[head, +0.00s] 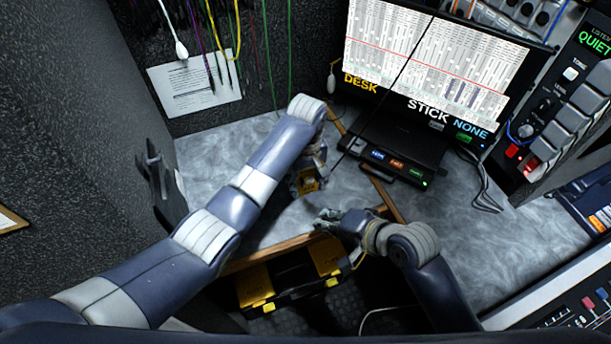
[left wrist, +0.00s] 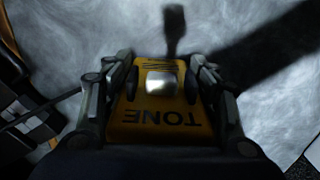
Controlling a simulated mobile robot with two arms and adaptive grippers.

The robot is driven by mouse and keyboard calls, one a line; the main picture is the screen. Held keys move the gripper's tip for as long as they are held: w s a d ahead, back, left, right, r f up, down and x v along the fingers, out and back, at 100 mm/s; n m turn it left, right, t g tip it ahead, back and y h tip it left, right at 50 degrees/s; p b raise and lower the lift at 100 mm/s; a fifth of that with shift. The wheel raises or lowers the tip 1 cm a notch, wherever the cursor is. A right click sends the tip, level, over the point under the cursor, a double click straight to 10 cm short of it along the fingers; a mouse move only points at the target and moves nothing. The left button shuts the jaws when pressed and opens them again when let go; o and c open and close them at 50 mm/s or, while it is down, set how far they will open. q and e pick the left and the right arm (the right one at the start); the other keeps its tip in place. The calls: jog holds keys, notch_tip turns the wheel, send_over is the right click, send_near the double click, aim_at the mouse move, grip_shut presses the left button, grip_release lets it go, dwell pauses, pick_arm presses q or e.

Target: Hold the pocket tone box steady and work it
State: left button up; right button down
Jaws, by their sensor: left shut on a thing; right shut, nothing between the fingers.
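The pocket tone box (head: 307,184) is a small yellow and dark box over the grey desktop in the head view. In the left wrist view its yellow face (left wrist: 160,128) reads TONE upside down, with a pale square button (left wrist: 161,84) above the word. My left gripper (head: 309,172) is shut on the tone box, with a finger at each side (left wrist: 155,88). I cannot tell whether the box touches the desk. My right gripper (head: 325,217) is shut and empty, a little nearer than the box and apart from it.
A black console (head: 390,165) with lit buttons stands right of the box, below a large screen (head: 425,60). The wooden desk edge (head: 262,250) runs in front, with a black and yellow toolbox (head: 290,282) below it. Cables hang at the back. The desktop (head: 225,155) at left is clear.

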aim_at(310, 180)
jog(key=shift+w+a, duration=0.5)
jog(key=shift+w, duration=0.7)
jog(key=shift+w+a, duration=0.5)
jog(key=shift+w, duration=0.75)
jog(key=shift+w+a, duration=0.5)
jog(key=shift+w, duration=0.7)
